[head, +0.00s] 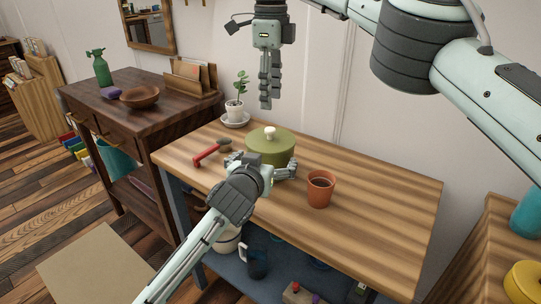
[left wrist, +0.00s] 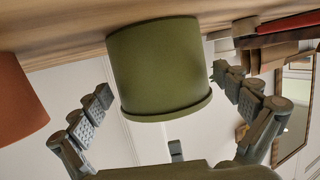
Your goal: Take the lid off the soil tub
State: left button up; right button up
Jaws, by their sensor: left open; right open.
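The olive-green soil tub (head: 268,158) stands upright on the workbench, its green lid (head: 283,138) on top with a cream knob (head: 270,131). My left gripper (head: 261,168) is open in front of the tub, a finger toward either side and hiding its lower front. In the left wrist view, which is upside down, the tub (left wrist: 155,62) and lid rim (left wrist: 168,108) lie between the spread fingers of my left gripper (left wrist: 160,93); contact cannot be told. My right gripper (head: 266,98) points down, open and empty, above the lid, clear of the knob.
A terracotta pot (head: 320,190) stands right of the tub. A red-handled tool (head: 208,153) lies to the left. A potted plant (head: 235,108) on a saucer stands behind. The workbench (head: 385,210) is clear on the right.

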pick_arm(q)
jog(key=shift+x, duration=1)
